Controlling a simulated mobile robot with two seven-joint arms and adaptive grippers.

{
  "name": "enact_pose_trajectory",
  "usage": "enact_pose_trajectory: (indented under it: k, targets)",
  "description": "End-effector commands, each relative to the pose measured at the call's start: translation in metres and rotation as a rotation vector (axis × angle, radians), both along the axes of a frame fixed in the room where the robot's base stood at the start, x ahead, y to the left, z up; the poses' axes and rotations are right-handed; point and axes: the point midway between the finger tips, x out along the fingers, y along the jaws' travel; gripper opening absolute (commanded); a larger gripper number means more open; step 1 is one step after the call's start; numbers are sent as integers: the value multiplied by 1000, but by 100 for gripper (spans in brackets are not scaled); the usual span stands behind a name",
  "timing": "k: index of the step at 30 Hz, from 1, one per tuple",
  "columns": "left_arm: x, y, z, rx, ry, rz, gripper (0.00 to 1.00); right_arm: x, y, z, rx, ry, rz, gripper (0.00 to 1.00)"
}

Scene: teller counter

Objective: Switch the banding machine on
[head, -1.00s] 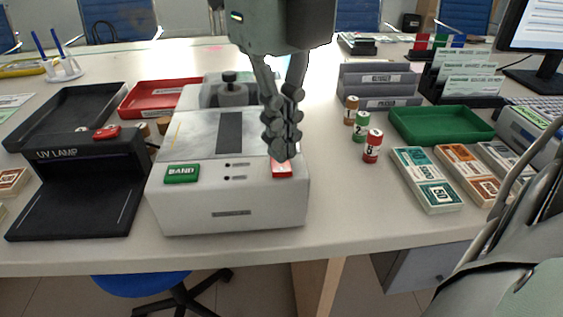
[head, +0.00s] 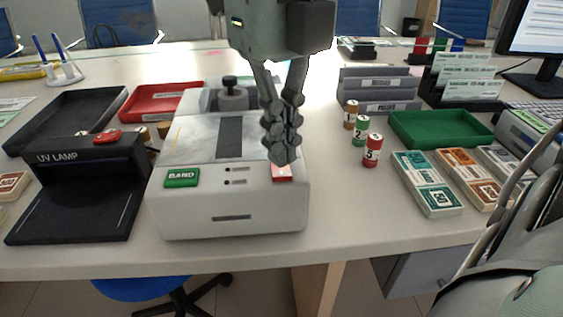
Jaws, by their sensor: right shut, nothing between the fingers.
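The banding machine (head: 233,214) is a white and grey box on the counter, left of the middle in the head view. A green button marked BAND (head: 182,178) is at its front left. A red and white switch (head: 282,174) is at its front right. My right gripper (head: 283,160) comes down from above, shut and empty. Its fingertips are at the switch and cover its back part; I cannot tell whether they touch it. Two small dark indicator dots show between button and switch. My left gripper is not in view.
A black UV lamp (head: 75,205) stands close on the left. Three coin rolls (head: 372,150), a green tray (head: 440,128) and banknote bundles (head: 427,183) lie to the right. A red tray (head: 160,100) is behind. The counter front is clear.

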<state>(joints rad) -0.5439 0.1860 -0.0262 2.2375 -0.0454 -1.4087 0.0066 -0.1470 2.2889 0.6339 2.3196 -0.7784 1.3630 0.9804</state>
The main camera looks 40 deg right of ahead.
Motion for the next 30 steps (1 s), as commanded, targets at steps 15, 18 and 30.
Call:
enact_pose_trajectory:
  k: [15,18,30]
  targets:
    - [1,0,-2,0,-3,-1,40,0,0,-2,0,0,0,0]
    - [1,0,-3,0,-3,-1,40,0,0,-4,0,0,0,0]
    - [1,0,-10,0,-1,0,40,0,0,-10,0,0,0,0]
